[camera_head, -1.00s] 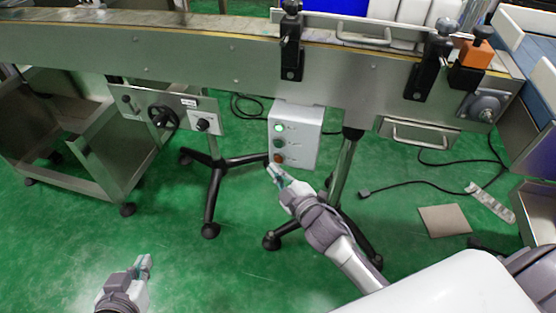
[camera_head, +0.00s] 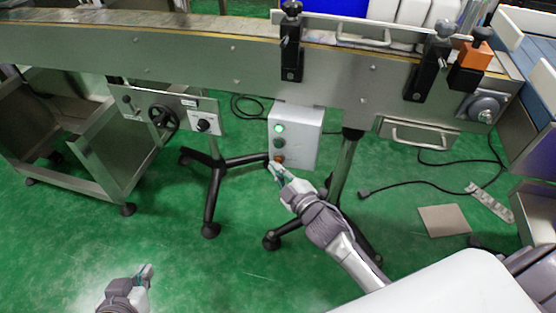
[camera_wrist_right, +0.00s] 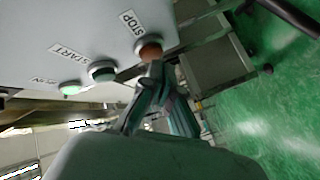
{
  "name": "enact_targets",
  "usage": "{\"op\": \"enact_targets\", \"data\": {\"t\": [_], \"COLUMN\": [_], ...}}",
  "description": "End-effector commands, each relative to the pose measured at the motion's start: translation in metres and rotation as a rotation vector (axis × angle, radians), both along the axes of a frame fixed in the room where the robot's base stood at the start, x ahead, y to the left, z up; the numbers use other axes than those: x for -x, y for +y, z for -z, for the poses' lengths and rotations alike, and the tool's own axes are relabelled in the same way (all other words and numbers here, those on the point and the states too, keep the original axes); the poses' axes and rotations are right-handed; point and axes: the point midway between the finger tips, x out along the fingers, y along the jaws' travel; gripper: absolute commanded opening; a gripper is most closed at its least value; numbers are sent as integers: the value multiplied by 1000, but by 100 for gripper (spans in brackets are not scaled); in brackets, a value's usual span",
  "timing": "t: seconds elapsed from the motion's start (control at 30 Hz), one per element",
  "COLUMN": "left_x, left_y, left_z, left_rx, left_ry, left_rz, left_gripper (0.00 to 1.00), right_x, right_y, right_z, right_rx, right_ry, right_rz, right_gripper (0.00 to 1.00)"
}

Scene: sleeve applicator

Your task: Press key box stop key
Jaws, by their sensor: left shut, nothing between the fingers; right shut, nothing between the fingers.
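The key box (camera_head: 297,134) is a light grey box hanging under the conveyor's front side. It has a lit green lamp (camera_head: 278,128), a dark green start key (camera_head: 279,141) and a red-orange stop key (camera_head: 279,159) at the bottom. My right gripper (camera_head: 274,166) is shut and empty, its tips at the stop key. In the right wrist view, the stop key (camera_wrist_right: 150,50) sits under the "STOP" label, with the fingertips (camera_wrist_right: 154,68) at its near edge; contact cannot be told. My left gripper (camera_head: 147,270) is shut and empty, low over the floor.
The conveyor (camera_head: 190,48) runs across the top. A black tripod stand (camera_head: 212,200) and a metal cart (camera_head: 75,165) stand left of the box. A cable (camera_head: 430,187) and a flat brown plate (camera_head: 444,220) lie on the green floor at right.

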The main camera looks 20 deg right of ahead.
Motion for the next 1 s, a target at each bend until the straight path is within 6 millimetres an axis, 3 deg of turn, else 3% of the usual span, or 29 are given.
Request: {"op": "enact_targets", "data": {"t": [1.0], "left_x": [5], "left_y": [1], "left_z": [4], "left_rx": [-7], "left_ry": [35], "left_rz": [-1], "left_gripper": [0], "right_x": [-6], "right_y": [-4], "right_z": [-1], "right_rx": [0], "right_ry": [-1], "right_rz": [0], "right_gripper": [0]}}
